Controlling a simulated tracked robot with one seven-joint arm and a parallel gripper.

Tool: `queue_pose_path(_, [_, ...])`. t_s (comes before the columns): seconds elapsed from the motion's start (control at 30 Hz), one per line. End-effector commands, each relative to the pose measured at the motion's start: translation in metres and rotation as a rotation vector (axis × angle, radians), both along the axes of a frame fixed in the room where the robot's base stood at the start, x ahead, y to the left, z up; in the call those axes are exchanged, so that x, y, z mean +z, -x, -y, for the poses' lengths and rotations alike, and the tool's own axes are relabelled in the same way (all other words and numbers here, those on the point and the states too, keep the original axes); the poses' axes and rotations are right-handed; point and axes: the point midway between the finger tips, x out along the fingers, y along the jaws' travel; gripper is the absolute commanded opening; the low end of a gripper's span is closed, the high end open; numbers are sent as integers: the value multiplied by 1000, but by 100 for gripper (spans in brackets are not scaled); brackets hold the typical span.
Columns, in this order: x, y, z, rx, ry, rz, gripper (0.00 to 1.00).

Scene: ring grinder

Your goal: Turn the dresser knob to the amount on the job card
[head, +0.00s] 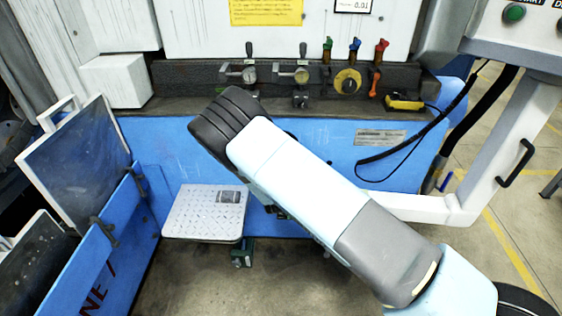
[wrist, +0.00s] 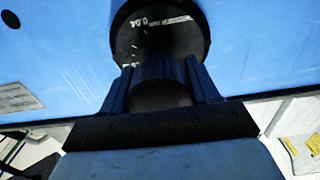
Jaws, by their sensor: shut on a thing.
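The dresser knob (wrist: 160,86) shows in the wrist view as a dark cylinder in front of a black round dial (wrist: 158,35) on a blue panel. The dial carries white marks and an upside-down "0.04". My gripper (wrist: 162,78) is shut on the knob, one dark finger on each side. In the head view, my arm hides the knob and my gripper against the blue machine front.
A grey shelf (head: 200,72) above the blue front holds gauges, coloured levers and a yellow dial (head: 347,81). A checkered step plate (head: 206,211) stands left of my arm. A white pendant arm and black cable (head: 405,145) are at right. A yellow note (head: 266,10) hangs above.

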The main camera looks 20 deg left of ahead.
Motion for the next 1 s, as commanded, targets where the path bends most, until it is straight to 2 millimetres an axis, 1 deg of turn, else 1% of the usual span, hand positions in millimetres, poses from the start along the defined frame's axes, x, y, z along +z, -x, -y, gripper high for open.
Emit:
queue_pose_path(0.2, [-3,1,1,0,-36,-15,30])
queue_pose_path(0.6, [-3,1,0,0,-39,-16,30])
queue_pose_path(0.63, [-3,1,0,0,-39,-17,63])
queue_pose_path(0.87, [-2,1,0,1,-41,-14,85])
queue_pose_path(1.0, [-1,1,-1,1,-41,-13,85])
